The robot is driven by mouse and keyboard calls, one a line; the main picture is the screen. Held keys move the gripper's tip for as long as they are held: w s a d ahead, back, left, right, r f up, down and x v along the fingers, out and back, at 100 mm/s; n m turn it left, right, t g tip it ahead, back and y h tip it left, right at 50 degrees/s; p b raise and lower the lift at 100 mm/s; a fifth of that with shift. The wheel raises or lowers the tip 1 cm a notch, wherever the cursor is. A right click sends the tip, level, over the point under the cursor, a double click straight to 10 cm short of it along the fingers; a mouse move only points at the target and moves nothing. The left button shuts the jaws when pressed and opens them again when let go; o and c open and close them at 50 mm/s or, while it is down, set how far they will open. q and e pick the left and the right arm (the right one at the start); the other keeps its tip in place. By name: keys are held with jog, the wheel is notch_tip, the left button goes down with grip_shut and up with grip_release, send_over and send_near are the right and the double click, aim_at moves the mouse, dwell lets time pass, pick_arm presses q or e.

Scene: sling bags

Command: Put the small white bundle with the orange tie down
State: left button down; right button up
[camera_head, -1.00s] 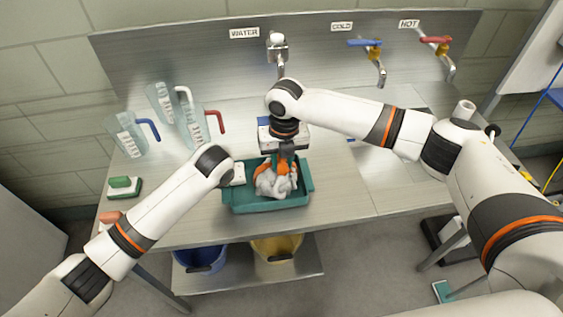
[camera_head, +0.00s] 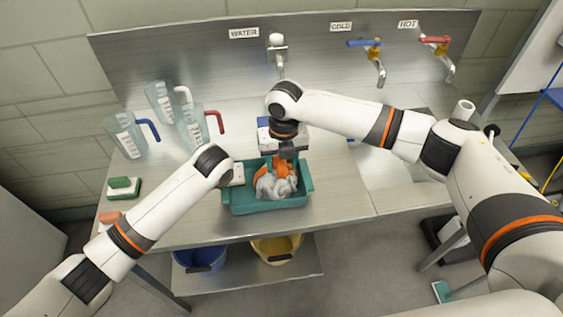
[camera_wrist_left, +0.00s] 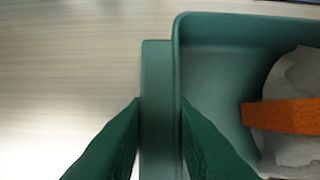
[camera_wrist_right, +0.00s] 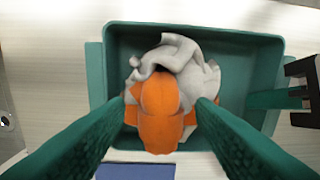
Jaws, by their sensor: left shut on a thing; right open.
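The small white bundle with the orange tie (camera_head: 272,187) lies in the teal tray (camera_head: 268,208) on the steel counter. It also shows in the right wrist view (camera_wrist_right: 176,62), with its orange tie facing the camera. My right gripper (camera_wrist_right: 167,104) is open, with one finger on each side of the bundle. In the head view my right gripper (camera_head: 287,153) is above the tray's back part. My left gripper (camera_wrist_left: 160,106) is shut on the tray's left end rim, beside the bundle. Its fingertips are hard to see in the head view.
Several clear jugs (camera_head: 160,105) stand at the back left. A green and white sponge (camera_head: 123,187) lies at the left. A blue block (camera_wrist_right: 135,171) is behind the tray. A tap (camera_head: 278,50) is on the back wall. The counter right of the tray is clear.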

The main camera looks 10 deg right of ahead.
notch_tip(320, 180, up, 11)
jog(key=shift+d+r, duration=0.2)
pick_arm(q)
jog(key=c, duration=1.2)
grip_release()
jog(key=shift+o, duration=0.2)
jog(key=shift+r, duration=0.1)
